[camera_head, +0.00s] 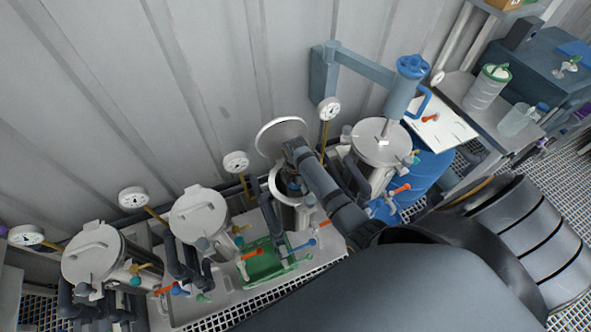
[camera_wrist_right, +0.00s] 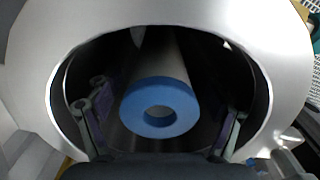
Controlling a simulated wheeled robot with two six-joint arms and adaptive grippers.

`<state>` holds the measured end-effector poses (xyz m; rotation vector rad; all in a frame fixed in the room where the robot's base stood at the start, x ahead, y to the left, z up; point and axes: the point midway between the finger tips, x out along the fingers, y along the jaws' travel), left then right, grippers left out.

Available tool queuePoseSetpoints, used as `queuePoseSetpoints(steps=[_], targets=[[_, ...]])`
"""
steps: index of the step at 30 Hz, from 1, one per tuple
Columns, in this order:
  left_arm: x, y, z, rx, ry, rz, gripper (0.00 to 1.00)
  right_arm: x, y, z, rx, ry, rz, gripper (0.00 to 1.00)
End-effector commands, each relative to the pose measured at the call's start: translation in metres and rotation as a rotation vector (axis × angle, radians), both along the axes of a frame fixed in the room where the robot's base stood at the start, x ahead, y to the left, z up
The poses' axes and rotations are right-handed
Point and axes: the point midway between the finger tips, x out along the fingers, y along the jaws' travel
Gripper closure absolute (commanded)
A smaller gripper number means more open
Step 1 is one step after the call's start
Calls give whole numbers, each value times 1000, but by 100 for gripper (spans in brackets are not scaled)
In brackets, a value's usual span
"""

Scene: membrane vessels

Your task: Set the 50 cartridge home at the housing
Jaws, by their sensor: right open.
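The open vessel housing (camera_head: 307,216) stands in the middle of the row in the head view, its round lid (camera_head: 281,134) swung up behind it. In the right wrist view its steel rim (camera_wrist_right: 30,65) surrounds a dark bore. Inside is a pale cylindrical cartridge with a blue ring end cap (camera_wrist_right: 160,107) and a central hole. No "50" marking is legible. My right gripper (camera_head: 293,186) is at the housing mouth. In the right wrist view its fingers stand apart on either side of the cartridge end, with gaps visible. The cartridge's far end is hidden. My left gripper is not in view.
Closed vessels (camera_head: 94,254) stand to the left and another closed vessel (camera_head: 381,143) to the right. Gauges (camera_head: 236,162) and coloured valve handles crowd the row. A blue handled cylinder (camera_head: 403,92) hangs at right beside a bench (camera_head: 462,92) with jars. A corrugated wall closes the back.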

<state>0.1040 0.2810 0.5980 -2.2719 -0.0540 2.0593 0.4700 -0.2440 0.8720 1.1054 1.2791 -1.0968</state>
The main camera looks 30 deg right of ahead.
Motion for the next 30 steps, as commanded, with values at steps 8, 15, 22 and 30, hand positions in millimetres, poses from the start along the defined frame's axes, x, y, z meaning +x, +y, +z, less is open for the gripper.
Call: queuePoseSetpoints(steps=[8, 15, 22, 30], targets=[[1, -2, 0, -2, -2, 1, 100, 1, -1, 63, -2, -5, 0, 20], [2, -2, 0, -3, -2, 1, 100, 0, -1, 105, 0, -3, 1, 20], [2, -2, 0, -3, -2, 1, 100, 0, -1, 114, 0, -1, 0, 20], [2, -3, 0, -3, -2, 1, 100, 0, -1, 114, 0, -1, 0, 20]])
